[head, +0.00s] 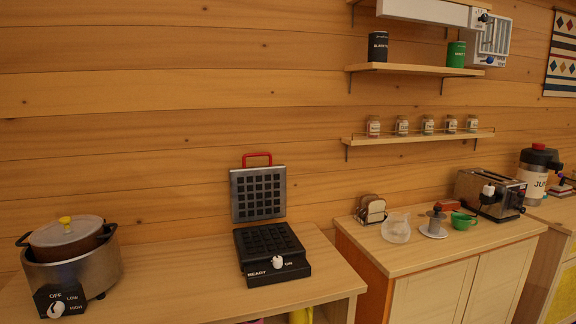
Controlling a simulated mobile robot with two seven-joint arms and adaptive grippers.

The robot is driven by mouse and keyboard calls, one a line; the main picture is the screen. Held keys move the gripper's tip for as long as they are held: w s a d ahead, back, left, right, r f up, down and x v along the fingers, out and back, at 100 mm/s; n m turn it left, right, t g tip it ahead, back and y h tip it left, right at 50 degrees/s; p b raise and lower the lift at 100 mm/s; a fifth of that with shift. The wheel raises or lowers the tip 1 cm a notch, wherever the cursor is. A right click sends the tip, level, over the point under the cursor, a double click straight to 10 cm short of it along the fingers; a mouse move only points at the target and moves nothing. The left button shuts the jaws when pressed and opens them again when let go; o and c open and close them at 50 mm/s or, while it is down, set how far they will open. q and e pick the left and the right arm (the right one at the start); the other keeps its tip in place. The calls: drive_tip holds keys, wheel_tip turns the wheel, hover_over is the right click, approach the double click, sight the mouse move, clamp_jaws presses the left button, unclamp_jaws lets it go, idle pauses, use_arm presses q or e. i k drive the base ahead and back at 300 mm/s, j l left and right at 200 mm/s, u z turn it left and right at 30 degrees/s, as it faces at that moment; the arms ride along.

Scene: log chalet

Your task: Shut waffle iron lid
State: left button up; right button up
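The waffle iron stands on the wooden counter near the middle of the head view. Its black base (270,249) lies flat with a grid plate facing up and a white knob at its front. Its lid (258,194) is raised upright at the back, grid side facing me, with a red handle (256,157) at the top. The lid stands open. Neither of my grippers shows in the head view.
A slow cooker (72,262) with a lid stands at the left of the same counter. A second cabinet (440,245) to the right holds a toaster (488,193), a green cup (462,220) and small items. Shelves hang above it. Counter around the waffle iron is clear.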

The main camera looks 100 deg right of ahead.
sight(259, 193)
drive_tip(key=z, duration=2.95)
drive_tip(key=i+j+u, duration=0.25)
drive_tip(key=u, duration=0.15)
drive_tip(key=i+j+u, duration=0.15)
drive_tip(key=u, duration=0.2)
drive_tip(key=i+l, duration=0.05)
drive_tip(key=i, duration=0.05)
